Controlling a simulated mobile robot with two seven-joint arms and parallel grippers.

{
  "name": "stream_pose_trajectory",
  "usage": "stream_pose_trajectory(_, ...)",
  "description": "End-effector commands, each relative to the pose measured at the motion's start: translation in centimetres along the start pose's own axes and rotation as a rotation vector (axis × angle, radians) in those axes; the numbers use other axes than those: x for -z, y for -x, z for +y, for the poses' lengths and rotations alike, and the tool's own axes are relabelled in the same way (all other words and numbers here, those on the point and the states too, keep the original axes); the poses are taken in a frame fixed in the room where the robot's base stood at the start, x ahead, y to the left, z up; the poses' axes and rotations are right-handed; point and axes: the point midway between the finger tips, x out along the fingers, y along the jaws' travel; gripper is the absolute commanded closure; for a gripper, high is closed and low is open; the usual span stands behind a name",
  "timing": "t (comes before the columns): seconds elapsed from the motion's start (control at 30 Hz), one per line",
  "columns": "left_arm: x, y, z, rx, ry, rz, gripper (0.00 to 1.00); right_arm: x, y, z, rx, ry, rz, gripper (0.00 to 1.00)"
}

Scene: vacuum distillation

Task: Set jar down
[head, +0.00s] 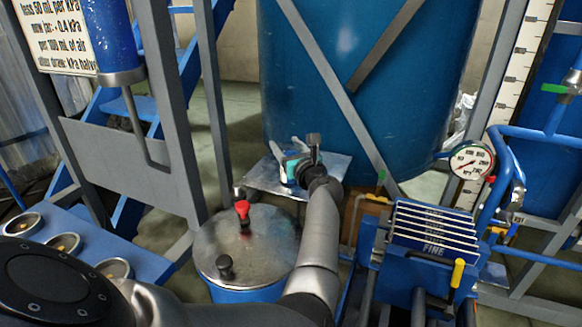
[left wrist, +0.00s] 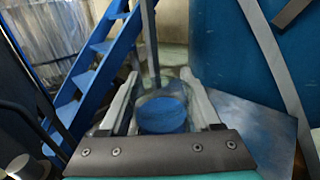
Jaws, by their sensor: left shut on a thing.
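A clear jar with a blue lid (left wrist: 164,114) is between the two pale fingers of my left gripper (left wrist: 161,82) in the left wrist view. The gripper is shut on it. In the head view my left gripper (head: 286,148) is over a small grey metal platform (head: 262,182) at the foot of the large blue tank, and the jar is mostly hidden behind the gripper. I cannot tell whether the jar touches the platform. The platform also shows at the right in the left wrist view (left wrist: 262,128). My right gripper is not in view.
The blue tank (head: 350,70) with diagonal grey braces rises behind the platform. A metal-lidded drum (head: 265,245) with red and black knobs stands in front. A rack of plates marked FINE (head: 432,232) and a pressure gauge (head: 470,161) are at the right. Blue stairs (left wrist: 95,70) are at the left.

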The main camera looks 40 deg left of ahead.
Motion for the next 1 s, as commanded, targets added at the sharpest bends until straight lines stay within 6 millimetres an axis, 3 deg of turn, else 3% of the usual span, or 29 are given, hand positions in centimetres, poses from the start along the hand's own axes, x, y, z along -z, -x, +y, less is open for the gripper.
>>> stream_pose_trajectory(0.03, 0.0, 0.0, 0.0, 0.0, 0.001, 0.0, 0.77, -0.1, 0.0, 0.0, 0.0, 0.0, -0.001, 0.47)
stream_pose_trajectory(0.23, 0.0, 0.0, 0.0, 0.0, 0.001, 0.0, 0.99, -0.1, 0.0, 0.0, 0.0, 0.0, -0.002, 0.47)
stream_pose_trajectory(0.73, -0.4, 0.0, 0.0, 0.0, 0.002, -0.002, 1.0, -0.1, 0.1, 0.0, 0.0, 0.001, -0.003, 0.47)
stream_pose_trajectory(1.0, -1.7, 0.0, -0.1, 0.001, 0.003, -0.003, 1.0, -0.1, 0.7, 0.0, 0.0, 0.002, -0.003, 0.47)
